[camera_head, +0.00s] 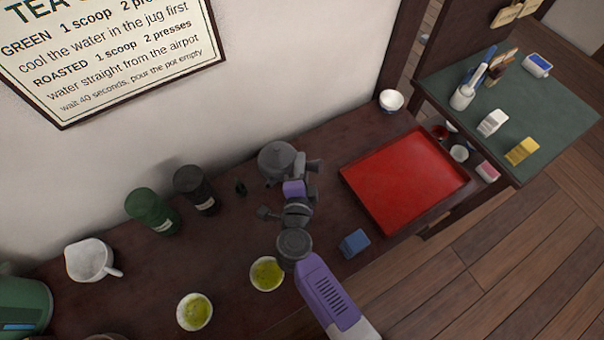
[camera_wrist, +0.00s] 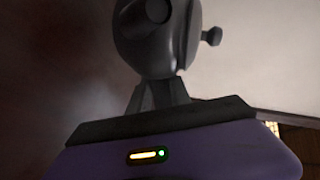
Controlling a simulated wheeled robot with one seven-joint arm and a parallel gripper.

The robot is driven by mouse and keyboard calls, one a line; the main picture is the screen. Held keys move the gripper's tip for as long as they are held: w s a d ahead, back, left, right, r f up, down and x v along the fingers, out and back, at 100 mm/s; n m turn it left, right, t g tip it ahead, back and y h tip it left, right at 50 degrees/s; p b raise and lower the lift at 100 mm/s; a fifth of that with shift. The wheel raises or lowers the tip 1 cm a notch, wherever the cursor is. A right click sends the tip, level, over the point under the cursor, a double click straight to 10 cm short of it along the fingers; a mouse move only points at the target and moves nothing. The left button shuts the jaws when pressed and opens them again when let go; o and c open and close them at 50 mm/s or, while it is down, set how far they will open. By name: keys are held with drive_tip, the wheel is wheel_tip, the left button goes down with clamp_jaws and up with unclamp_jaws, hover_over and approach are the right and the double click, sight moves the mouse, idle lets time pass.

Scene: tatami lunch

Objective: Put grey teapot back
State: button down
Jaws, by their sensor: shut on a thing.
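The grey teapot (camera_head: 276,160) is at the back of the dark counter near the wall, just beyond my gripper (camera_head: 290,178). In the wrist view the teapot (camera_wrist: 155,40) is close ahead, with a small knob sticking out to the right. My gripper (camera_wrist: 160,95) is shut on the teapot, at its near side. The fingertips are partly hidden, and I cannot tell whether the teapot's base touches the counter.
A red tray (camera_head: 400,180) lies right of my arm, with a blue block (camera_head: 354,243) near it. Dark (camera_head: 196,188) and green (camera_head: 152,212) canisters stand left. Cups of green tea (camera_head: 195,311) (camera_head: 267,273) are at the front. A white jug (camera_head: 91,260) is far left.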

drive_tip(key=shift+f+b, duration=0.75)
drive_tip(key=shift+f, duration=1.2)
drive_tip(key=shift+f, duration=0.1)
drive_tip(key=c, duration=1.2)
unclamp_jaws()
drive_tip(key=shift+f, duration=0.1)
drive_tip(key=p+v, duration=0.1)
drive_tip(key=v, duration=1.1)
